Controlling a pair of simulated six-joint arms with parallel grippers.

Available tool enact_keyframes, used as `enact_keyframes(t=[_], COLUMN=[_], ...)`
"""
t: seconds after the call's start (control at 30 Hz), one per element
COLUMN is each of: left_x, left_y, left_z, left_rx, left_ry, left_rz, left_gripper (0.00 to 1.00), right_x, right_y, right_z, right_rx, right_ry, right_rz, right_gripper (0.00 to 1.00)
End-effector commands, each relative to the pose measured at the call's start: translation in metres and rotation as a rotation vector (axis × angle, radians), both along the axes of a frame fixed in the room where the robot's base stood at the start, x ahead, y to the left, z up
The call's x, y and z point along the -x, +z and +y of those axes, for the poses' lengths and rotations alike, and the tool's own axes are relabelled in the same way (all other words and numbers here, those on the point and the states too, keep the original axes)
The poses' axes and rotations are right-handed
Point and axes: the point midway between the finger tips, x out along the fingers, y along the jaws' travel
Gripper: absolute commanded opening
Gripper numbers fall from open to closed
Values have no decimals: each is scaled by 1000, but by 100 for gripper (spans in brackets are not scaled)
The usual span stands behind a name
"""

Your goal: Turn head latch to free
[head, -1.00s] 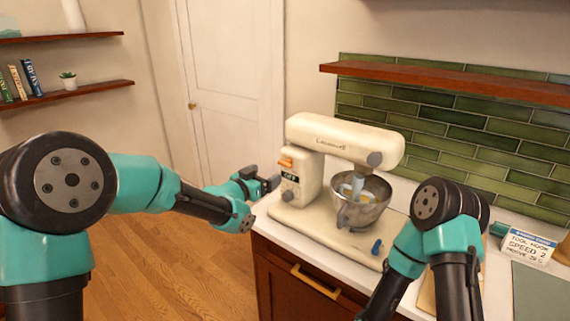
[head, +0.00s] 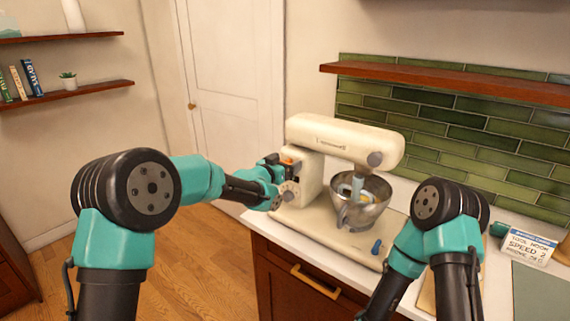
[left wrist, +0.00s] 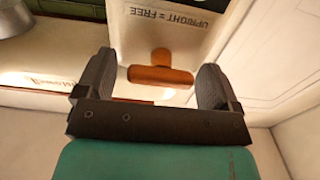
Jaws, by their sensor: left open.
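The cream stand mixer (head: 345,140) stands on the counter. Its orange head latch (head: 289,160) is on the left side of the column, partly hidden by my left gripper (head: 281,162). In the left wrist view the latch (left wrist: 160,75) is a short orange bar lying across the picture, with a rounded knob on its upper side. The open left gripper (left wrist: 155,82) has one dark finger on each side of the bar, with gaps showing. A label reading "UPRIGHT = FREE" (left wrist: 168,14) is beyond the latch. My right gripper is out of view.
A steel bowl (head: 360,203) sits under the mixer head. A card reading "SPEED 2" (head: 528,245) stands at the right. A wooden shelf (head: 450,80) is above. Open floor lies left of the counter.

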Motion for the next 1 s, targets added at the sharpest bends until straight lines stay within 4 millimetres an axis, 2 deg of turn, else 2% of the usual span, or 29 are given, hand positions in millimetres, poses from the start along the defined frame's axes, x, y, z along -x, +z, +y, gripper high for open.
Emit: enact_keyframes(t=[0.07, 0.57, 1.0], left_x=[0, 0, 0], left_y=[0, 0, 0], left_z=[0, 0, 0], left_rx=[0, 0, -51], left_ry=[0, 0, 0], left_rz=[0, 0, -46], left_gripper=[85, 38, 38], right_x=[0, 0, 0], right_y=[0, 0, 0], right_z=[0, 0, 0], right_rx=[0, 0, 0], right_ry=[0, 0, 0], right_rz=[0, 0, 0], right_gripper=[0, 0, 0])
